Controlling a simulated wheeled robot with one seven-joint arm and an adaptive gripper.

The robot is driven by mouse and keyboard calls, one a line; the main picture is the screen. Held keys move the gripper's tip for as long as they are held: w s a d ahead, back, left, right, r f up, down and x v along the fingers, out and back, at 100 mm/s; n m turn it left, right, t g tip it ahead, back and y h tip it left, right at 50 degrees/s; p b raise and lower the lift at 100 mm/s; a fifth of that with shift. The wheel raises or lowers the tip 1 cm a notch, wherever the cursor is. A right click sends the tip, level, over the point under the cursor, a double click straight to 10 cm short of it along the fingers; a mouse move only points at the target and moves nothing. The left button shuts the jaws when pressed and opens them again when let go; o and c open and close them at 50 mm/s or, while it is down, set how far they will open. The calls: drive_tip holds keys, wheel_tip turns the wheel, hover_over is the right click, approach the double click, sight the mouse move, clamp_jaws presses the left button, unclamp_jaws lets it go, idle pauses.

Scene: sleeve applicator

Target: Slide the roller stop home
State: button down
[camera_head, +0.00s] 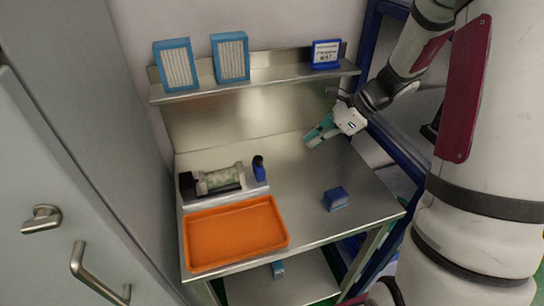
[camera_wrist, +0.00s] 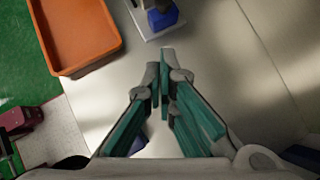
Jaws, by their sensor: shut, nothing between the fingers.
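The applicator (camera_head: 218,181) sits on a metal base plate at the left of the bench, with a pale green-white roller (camera_head: 219,179) lying between dark ends. A blue piece with a dark top (camera_head: 259,170), perhaps the roller stop, stands at the right end of the plate, with a small gap between it and the roller. The blue piece also shows in the wrist view (camera_wrist: 162,17), ahead of my fingertips and partly cut off by the top edge. My gripper (camera_head: 313,138) is shut and empty, with teal fingers, above the bench to the right of the applicator. In the wrist view my gripper (camera_wrist: 164,62) has its fingertips together.
An orange tray (camera_head: 187,243) lies in front of the applicator. A blue block (camera_head: 336,199) sits at the bench's front right. The middle of the bench is clear.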

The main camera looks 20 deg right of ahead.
drive_tip(key=shift+f, duration=0.15)
drive_tip(key=p, duration=0.1)
approach(258, 172)
wheel_tip(258, 172, down, 3)
drive_tip(key=d, duration=0.3)
drive_tip(key=w+a, duration=0.2)
drive_tip(key=a, duration=0.1)
drive_tip(key=shift+w+f+p, duration=0.15)
drive_tip(key=shift+f+p, duration=0.15)
drive_tip(key=shift+p, duration=0.05)
drive_tip(key=shift+w+a+f, duration=0.1)
drive_tip(key=shift+w+a, duration=0.15)
drive_tip(key=shift+a, duration=0.1)
drive_tip(key=a, duration=0.5)
drive_tip(key=shift+a, duration=0.2)
drive_tip(key=shift+d, duration=0.1)
